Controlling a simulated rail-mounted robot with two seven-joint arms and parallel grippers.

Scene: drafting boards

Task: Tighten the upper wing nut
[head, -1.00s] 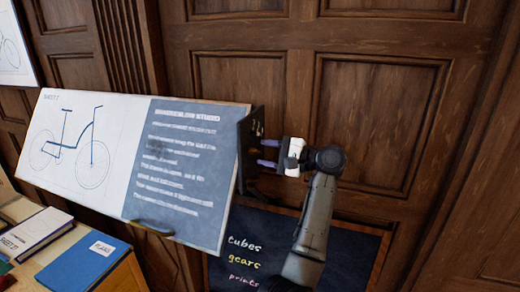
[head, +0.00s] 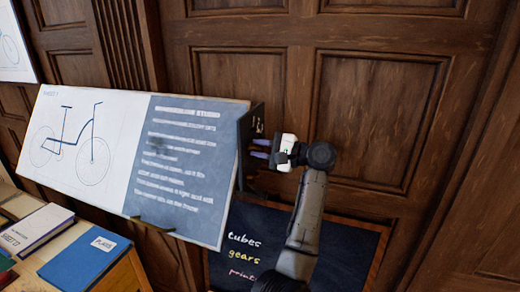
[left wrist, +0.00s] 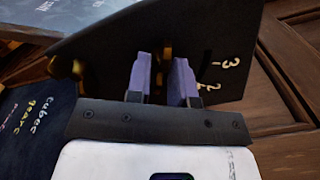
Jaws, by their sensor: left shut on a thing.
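My left gripper (head: 261,149) reaches in from the right to the dark side plate (head: 245,150) of the tilted drafting board (head: 190,160). In the left wrist view, its two purple fingers (left wrist: 162,82) point at the plate and are shut on a brass piece, the upper wing nut (left wrist: 161,60), mostly hidden between them. A second brass knob, the lower one (left wrist: 78,70), shows on the plate to the left in the wrist view, apart from the fingers. Pale marks "3" and "2" (left wrist: 231,62) are on the plate. My right gripper is not in view.
A dark chalk sign (head: 340,250) with a wooden frame hangs below the plate. A desk with a blue book (head: 85,258) and a white book (head: 35,228) stands at lower left. Wooden wall panelling (head: 380,120) lies behind; the space right of my arm is clear.

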